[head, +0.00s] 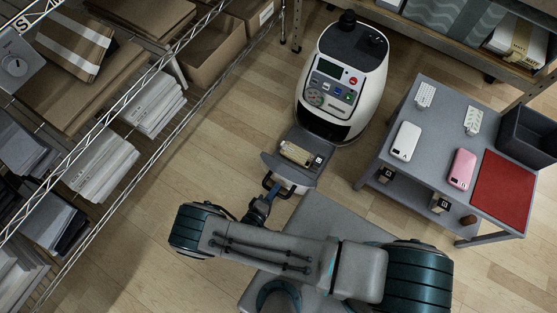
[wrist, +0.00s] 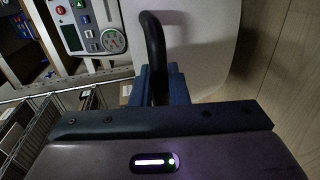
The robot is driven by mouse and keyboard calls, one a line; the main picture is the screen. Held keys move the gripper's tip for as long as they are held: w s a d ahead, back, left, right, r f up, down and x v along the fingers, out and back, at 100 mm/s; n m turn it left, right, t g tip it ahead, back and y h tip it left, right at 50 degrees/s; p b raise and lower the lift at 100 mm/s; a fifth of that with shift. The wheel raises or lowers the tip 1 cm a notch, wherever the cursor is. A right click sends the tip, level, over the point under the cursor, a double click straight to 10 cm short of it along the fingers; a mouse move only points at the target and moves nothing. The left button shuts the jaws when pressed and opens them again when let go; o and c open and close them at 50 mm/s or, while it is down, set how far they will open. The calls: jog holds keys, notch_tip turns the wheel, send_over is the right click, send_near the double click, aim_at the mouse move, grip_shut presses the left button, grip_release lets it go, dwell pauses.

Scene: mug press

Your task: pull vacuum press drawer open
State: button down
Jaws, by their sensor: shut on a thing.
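The vacuum press (head: 343,82) is a white machine with a dark top and a control panel, standing on the floor at the upper middle of the head view. Its grey drawer (head: 285,171) extends from its front toward me, with a beige and brown item (head: 299,153) lying in it. The black drawer handle (head: 277,187) is at the drawer's near end. My gripper (head: 262,201) is shut on this handle. In the wrist view the blue fingers (wrist: 160,88) close around the black handle bar (wrist: 153,45). The white drawer front (wrist: 195,40) shows behind it.
A grey table (head: 433,130) at right holds phone cases, a red mat (head: 504,190) and a dark bin (head: 527,137). A wire shelf (head: 110,120) with boxes and packets stands at left. Wooden floor (head: 225,150) is clear between shelf and press.

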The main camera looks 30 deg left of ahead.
jog(key=shift+s, duration=0.5)
jog(key=c, duration=1.5)
grip_release()
